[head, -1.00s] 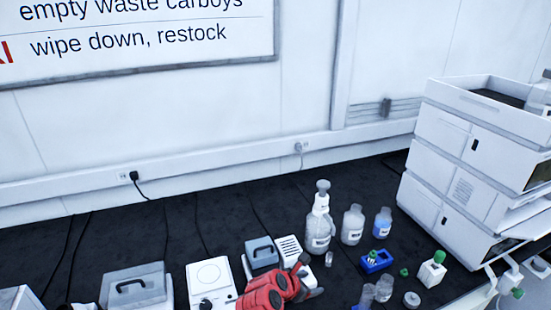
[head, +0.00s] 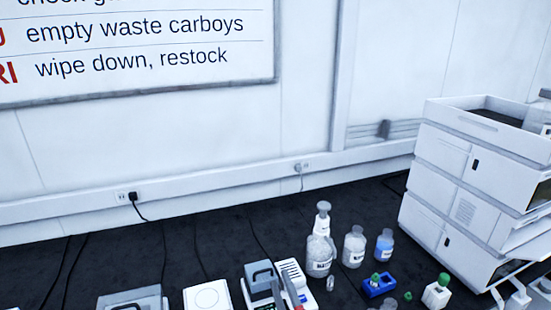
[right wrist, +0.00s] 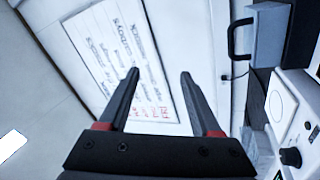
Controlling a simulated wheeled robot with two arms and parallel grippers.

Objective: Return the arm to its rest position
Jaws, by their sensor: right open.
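My right gripper (head: 281,277) shows at the bottom edge of the head view, its dark and red fingers pointing up in front of the small grey-handled device. In the right wrist view, its two dark fingers (right wrist: 158,72) stand wide apart with nothing between them. They point toward the wall with the lettered sign. The rest of my right arm is below the head view's edge. My left gripper is in neither view.
The dark bench (head: 210,252) holds a white balance-like unit (head: 206,297), several bottles (head: 320,256), a blue rack (head: 379,287) and a tall white instrument stack (head: 457,190) at right. A grey handled box (right wrist: 266,35) is right of the gripper in the wrist view.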

